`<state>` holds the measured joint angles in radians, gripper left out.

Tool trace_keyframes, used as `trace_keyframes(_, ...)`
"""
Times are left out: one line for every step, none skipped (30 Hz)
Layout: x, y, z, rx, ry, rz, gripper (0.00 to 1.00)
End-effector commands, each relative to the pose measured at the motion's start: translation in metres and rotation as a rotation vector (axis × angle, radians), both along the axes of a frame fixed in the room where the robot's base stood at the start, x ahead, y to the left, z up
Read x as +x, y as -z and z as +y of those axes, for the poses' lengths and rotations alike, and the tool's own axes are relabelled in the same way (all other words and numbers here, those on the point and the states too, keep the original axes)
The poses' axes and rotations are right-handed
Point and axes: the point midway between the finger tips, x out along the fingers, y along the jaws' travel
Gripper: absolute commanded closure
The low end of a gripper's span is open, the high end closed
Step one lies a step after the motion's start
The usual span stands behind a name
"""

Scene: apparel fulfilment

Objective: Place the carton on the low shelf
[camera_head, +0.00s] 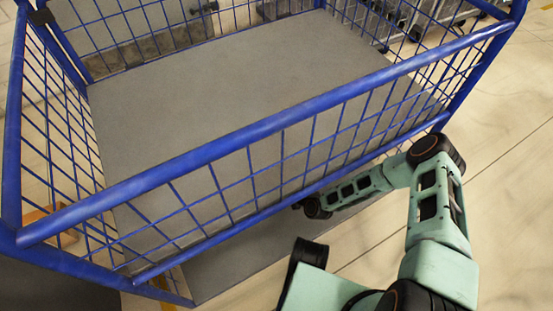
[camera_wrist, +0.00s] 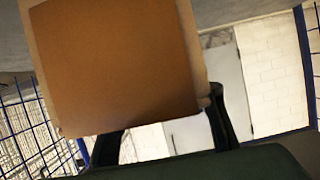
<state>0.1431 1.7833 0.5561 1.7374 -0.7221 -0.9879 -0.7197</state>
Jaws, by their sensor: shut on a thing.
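The carton (camera_wrist: 112,62) is a plain brown box filling the upper left of the wrist view. My gripper (camera_wrist: 140,120) is shut on it, with a dark finger at each side of its lower edge. In the head view my arm reaches to the front of a blue wire cart, and the gripper and carton are hidden there. The low shelf (camera_head: 245,262) is a grey board under the cart's front rail, mostly covered by the upper deck. Whether the carton touches the low shelf cannot be told.
The cart's upper grey deck (camera_head: 250,75) is empty. A thick blue rail (camera_head: 270,125) and wire mesh stand in front of it. A small orange-brown object (camera_head: 42,217) shows through the left mesh. Pale floor (camera_head: 510,170) is clear at the right.

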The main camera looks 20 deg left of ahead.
Motion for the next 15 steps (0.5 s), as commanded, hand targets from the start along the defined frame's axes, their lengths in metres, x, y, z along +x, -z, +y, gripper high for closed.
trace_keyframes(0.0002, -0.0008, 0.0009, 0.004, 0.001, -0.005, 1.00)
trace_keyframes(0.0004, -0.0014, 0.0010, 0.004, 0.001, -0.005, 1.00)
trace_keyframes(0.0007, -0.0022, 0.0008, 0.003, 0.000, -0.005, 1.00)
trace_keyframes(0.0007, -0.0023, 0.0009, 0.003, 0.000, -0.005, 1.00)
trace_keyframes(0.0008, -0.0023, 0.0008, 0.003, 0.000, -0.005, 1.00)
trace_keyframes(0.0008, -0.0023, 0.0008, 0.003, 0.000, -0.005, 1.00)
trace_keyframes(0.0009, -0.0021, 0.0008, 0.003, 0.000, -0.005, 1.00)
trace_keyframes(0.0009, -0.0016, 0.0008, 0.003, 0.000, -0.005, 1.00)
trace_keyframes(0.0008, -0.0004, 0.0008, 0.003, 0.000, -0.005, 1.00)
trace_keyframes(0.0008, 0.0005, 0.0007, 0.002, 0.001, -0.005, 1.00)
trace_keyframes(0.0001, 0.0024, 0.0001, 0.001, 0.001, -0.002, 0.58)
trace_keyframes(0.0002, 0.0021, 0.0001, 0.001, 0.001, -0.002, 0.53)
trace_keyframes(0.0002, 0.0021, 0.0001, 0.001, 0.001, -0.002, 0.50)
trace_keyframes(0.0002, 0.0021, 0.0000, 0.001, 0.001, -0.002, 0.47)
trace_keyframes(0.0003, 0.0020, 0.0000, 0.001, 0.001, -0.002, 0.42)
